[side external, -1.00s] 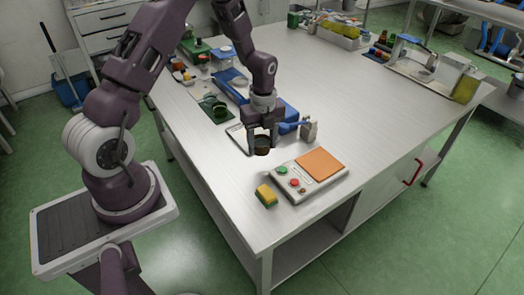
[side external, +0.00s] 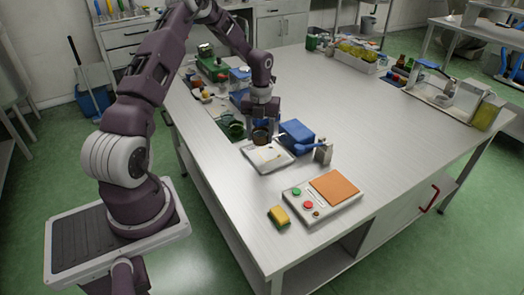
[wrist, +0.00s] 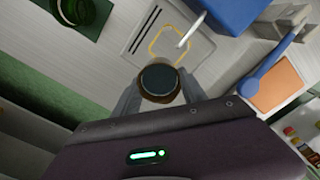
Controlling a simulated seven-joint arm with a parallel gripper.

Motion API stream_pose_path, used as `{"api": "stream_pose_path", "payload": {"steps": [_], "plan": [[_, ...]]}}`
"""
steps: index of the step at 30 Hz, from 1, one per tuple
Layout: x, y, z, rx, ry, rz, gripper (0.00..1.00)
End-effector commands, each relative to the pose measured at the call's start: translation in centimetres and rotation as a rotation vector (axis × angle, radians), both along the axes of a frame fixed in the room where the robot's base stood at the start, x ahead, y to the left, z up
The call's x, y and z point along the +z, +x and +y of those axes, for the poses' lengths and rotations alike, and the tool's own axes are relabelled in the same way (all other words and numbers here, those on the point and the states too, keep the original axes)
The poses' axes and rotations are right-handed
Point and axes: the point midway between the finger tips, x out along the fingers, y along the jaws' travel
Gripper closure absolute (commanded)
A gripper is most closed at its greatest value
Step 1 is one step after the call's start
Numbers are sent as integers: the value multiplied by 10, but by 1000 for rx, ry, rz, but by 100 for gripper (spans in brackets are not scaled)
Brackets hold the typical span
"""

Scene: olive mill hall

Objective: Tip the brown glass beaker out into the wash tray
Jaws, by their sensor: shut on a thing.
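My gripper (side external: 261,124) is shut on the brown glass beaker (side external: 260,138), which hangs above the table near the back edge of the white wash tray (side external: 266,166). The beaker looks upright. In the wrist view the beaker (wrist: 160,82) sits between the two fingers, its round dark mouth facing the camera. I cannot tell what is inside it. A yellow square outline and dark slots show on the pale surface beyond the beaker.
A blue box (side external: 297,133) and a grey block with a blue handle (side external: 323,152) stand right of the tray. A green cup (side external: 232,127) is at the left. A button panel with an orange pad (side external: 334,187) and a yellow sponge (side external: 279,215) lie in front.

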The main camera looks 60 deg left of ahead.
Motion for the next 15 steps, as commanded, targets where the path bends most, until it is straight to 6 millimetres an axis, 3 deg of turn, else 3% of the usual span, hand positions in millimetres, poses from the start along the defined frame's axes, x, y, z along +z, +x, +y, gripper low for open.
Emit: {"api": "stream_pose_path", "payload": {"steps": [3,6,9,15], "plan": [[-6,-6,44,-102,1,-7,100],[-10,-12,74,-177,6,-11,100],[-12,-19,96,-227,11,-12,100],[-14,-27,117,-276,16,-12,100]]}}
